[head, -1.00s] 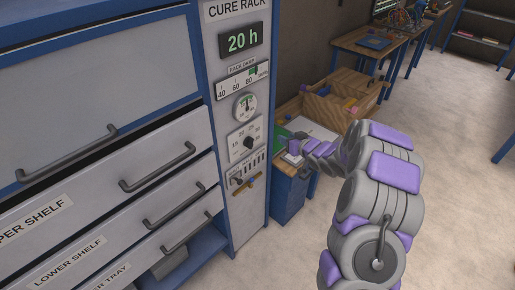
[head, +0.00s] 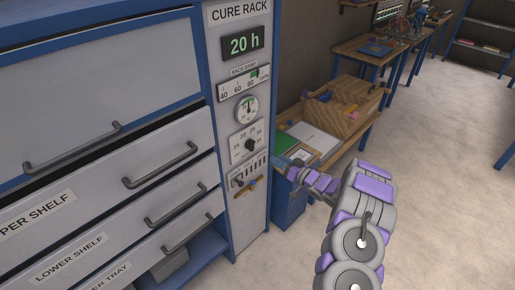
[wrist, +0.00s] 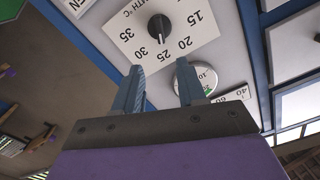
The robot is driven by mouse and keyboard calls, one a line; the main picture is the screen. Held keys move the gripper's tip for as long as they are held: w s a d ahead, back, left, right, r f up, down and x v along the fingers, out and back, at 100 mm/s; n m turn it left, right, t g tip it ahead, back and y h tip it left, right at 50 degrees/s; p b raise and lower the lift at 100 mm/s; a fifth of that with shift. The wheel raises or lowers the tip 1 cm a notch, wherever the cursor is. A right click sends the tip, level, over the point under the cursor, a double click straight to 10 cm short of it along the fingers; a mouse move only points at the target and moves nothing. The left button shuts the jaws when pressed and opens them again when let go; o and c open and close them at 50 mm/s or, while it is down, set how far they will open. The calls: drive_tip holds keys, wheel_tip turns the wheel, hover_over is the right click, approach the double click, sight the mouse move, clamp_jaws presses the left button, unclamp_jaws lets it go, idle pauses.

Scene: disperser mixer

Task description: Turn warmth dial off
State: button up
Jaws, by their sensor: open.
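The warmth dial (head: 249,145) is a black round knob on a white plate on the cure rack's narrow front panel. In the wrist view the knob (wrist: 160,27) shows close up, turned over, with a scale from 15 to 35; its white pointer mark faces about 25. My gripper (head: 292,173) is to the right of and a little below the dial in the head view, apart from the panel. In the wrist view its two fingers (wrist: 160,86) are spread and empty, with the knob beyond and between them. Nothing hides the knob.
A round gauge (head: 247,109), a rack damp slider (head: 244,84) and a 20 h display (head: 244,43) sit above the dial. A row of small switches (head: 248,173) lies below. A wooden bench (head: 344,148) with a tray stands to the right. Open floor lies farther right.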

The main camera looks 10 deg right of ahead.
sight(251, 145)
drive_tip(key=b+x, duration=0.2)
drive_tip(key=x, duration=1)
drive_tip(key=shift+w+a, duration=0.15)
drive_tip(key=shift+w, duration=0.1)
drive_tip(key=shift+c, duration=0.4)
clamp_jaws()
